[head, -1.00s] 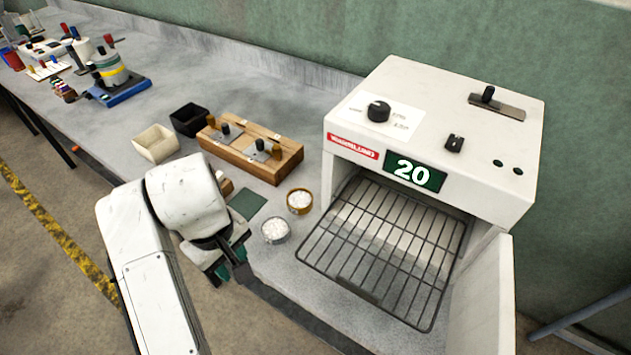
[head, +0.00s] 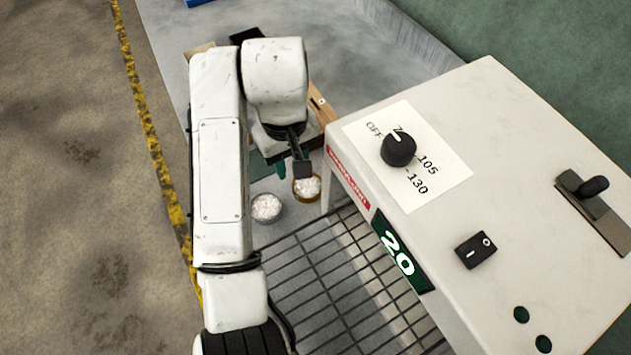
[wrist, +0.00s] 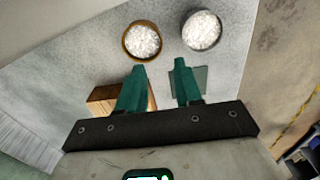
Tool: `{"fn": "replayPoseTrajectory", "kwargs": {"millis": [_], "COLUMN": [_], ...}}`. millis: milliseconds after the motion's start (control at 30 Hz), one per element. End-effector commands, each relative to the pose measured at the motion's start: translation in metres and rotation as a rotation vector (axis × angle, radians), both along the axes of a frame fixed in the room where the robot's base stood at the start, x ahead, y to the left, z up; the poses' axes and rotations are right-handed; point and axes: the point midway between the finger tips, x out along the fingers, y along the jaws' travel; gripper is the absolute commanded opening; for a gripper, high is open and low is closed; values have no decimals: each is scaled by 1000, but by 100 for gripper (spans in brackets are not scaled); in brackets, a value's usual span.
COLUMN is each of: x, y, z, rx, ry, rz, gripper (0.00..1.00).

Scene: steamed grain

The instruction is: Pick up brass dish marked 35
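The brass dish (head: 308,200) holds white grains and stands on the bench beside the oven's front corner. It also shows in the wrist view (wrist: 127,47), ahead of and slightly left of my fingers. No number can be read on it. My gripper (wrist: 160,67) is open and empty, its two green fingers apart and pointing toward the dishes. In the head view my gripper (head: 291,168) is at the brass dish's upper left and partly overlaps it. Contact cannot be told.
A silver dish (head: 266,220) of white grains stands left of the brass one. The white oven (head: 500,130), reading 20, is at the right, with a wire rack (head: 320,265) extending from it. A wooden block (wrist: 104,100) and a green pad (wrist: 201,78) lie by my fingers.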

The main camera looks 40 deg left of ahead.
Motion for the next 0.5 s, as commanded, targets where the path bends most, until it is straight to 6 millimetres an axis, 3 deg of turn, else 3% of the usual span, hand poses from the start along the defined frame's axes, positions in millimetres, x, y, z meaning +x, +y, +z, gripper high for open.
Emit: {"fn": "replayPoseTrajectory", "kwargs": {"millis": [67, 500], "x": [0, -4], "y": [-2, -3], "z": [-18, -65], "rx": [-4, -5], "ry": [0, 3], "rz": [-1, 0], "gripper": [35, 35]}}
